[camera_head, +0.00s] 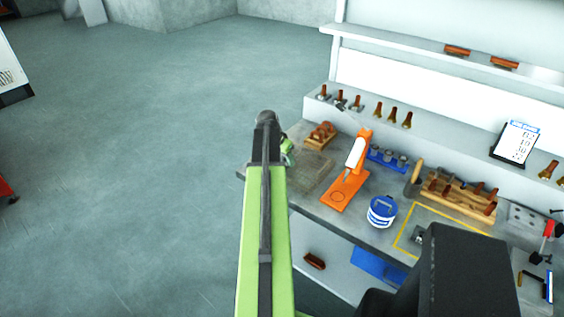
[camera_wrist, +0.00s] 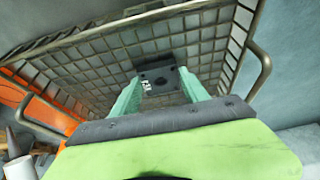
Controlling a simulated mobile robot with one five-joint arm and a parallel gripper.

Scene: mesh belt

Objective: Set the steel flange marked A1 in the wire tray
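The steel flange (camera_wrist: 158,80) is a dark square plate with a round hole and a small white marking that I cannot read clearly. It sits between the tips of my gripper's two green fingers (camera_wrist: 160,84), which meet its left and right edges. The wire tray (camera_wrist: 95,62) fills the wrist view behind the flange, with its mesh floor below and its rim around. I cannot tell whether the flange touches the mesh. In the head view the tray (camera_head: 309,174) lies on the bench, and my gripper (camera_head: 287,152) is at its far left side, mostly hidden by my arm.
An orange stand (camera_head: 350,180) is close on the tray's right. A wooden block (camera_head: 320,137) with brown pieces is behind it. A blue-and-white tin (camera_head: 382,211), a blue holder (camera_head: 387,159) and a wooden rack (camera_head: 460,197) stand farther right.

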